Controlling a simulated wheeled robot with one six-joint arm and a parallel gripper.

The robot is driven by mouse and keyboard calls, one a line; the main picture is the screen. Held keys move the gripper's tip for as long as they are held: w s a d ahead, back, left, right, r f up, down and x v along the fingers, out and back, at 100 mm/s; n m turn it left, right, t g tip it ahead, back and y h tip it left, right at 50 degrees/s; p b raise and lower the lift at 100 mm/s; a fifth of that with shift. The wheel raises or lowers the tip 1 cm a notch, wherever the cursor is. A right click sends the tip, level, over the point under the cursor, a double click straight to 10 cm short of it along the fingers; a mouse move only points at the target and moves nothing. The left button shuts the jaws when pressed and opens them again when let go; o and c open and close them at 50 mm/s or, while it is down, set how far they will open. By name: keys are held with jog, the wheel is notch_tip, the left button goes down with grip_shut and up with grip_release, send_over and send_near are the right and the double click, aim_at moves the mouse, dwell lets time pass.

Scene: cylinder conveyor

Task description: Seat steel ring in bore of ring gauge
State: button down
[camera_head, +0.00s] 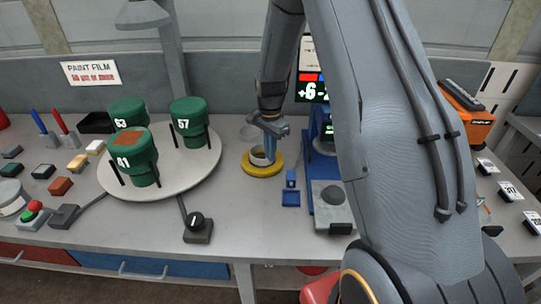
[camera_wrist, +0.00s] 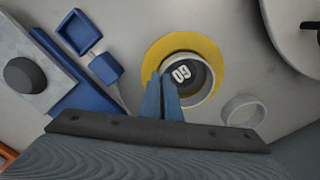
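The yellow ring gauge (camera_head: 248,171) lies flat on the bench, left of the blue stand. It also shows in the wrist view (camera_wrist: 211,48). A grey steel ring (camera_head: 258,160) is at the gauge's bore; the wrist view shows its rim (camera_wrist: 207,92) around a dark inside marked with white digits. My gripper (camera_head: 267,155) is over the gauge, pointing down. Its blue fingers (camera_wrist: 163,78) are close together, with the ring's near wall seemingly between them. The fingers hide part of the rim, and I cannot tell how deep the ring sits.
Another pale ring (camera_wrist: 243,111) lies on the bench beside the gauge. The blue stand (camera_head: 318,178) and a small blue block (camera_head: 291,198) are to the right. A round white turntable (camera_head: 199,166) with green containers (camera_head: 189,122) is to the left. Bench in front of the gauge is clear.

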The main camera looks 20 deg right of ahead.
jog(key=shift+f, duration=0.95)
jog(key=shift+f, duration=0.2)
jog(key=c, duration=2)
grip_release()
